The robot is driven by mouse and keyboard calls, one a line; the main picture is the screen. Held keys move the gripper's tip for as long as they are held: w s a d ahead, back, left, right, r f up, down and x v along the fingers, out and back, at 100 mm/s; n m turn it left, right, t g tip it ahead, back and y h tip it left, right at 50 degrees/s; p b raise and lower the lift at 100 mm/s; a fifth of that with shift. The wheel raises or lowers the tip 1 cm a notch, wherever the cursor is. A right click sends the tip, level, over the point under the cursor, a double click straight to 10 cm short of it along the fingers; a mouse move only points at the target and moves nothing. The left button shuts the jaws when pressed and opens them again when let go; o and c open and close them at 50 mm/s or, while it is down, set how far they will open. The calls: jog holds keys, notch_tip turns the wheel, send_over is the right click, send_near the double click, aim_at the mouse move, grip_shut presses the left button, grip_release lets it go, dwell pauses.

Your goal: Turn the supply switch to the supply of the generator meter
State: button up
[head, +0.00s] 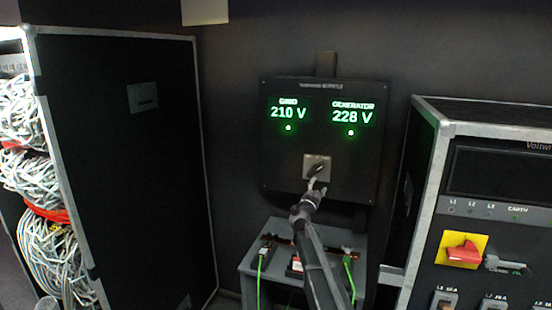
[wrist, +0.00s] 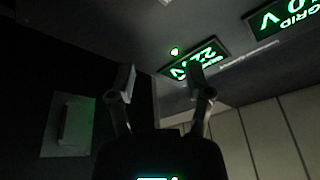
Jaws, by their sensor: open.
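The black meter panel (head: 275,172) hangs on the dark wall in the head view. Its grid meter (head: 288,113) reads 210 V at left. Its generator meter (head: 352,117) reads 228 V at right. A green lamp glows under each. The supply switch (head: 308,160) is a grey plate below and between the meters. My gripper (head: 317,183) overlaps its lower part, so the knob's direction and any contact are unclear. In the wrist view my gripper (wrist: 162,82) is open and empty, with the generator meter (wrist: 195,60) behind one finger.
A grey box (head: 250,258) with green cables stands below the panel. A tall black case (head: 125,150) and coiled cables (head: 45,180) are at left. A metal-edged case (head: 440,135) with a red rotary switch (head: 462,252) stands close at right.

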jog(key=s+a+f+n+g+y, duration=0.4)
jog(key=s+f+n+y, duration=0.3)
jog(key=s, duration=0.2)
jog(key=s+a+f+n+g+y, duration=0.4)
jog(key=s+f+n+y, duration=0.3)
jog(key=s+f, duration=0.15)
jog(key=s+d+f+g+h, duration=0.1)
jog(key=s+d+f+g, duration=0.1)
jog(key=s, duration=0.7)
jog(key=s+d+f+g+h, duration=0.2)
jog(key=s+d+f+g, duration=0.1)
jog(key=s, duration=0.6)
jog(key=s+d+f+g+h, duration=0.1)
jog(key=s+d+f+g, duration=0.2)
jog(key=s, duration=0.6)
jog(key=shift+s+d+g, duration=0.2)
jog(key=shift+d+g, duration=0.35)
jog(key=shift+g, duration=0.85)
jog(key=shift+c, duration=0.6)
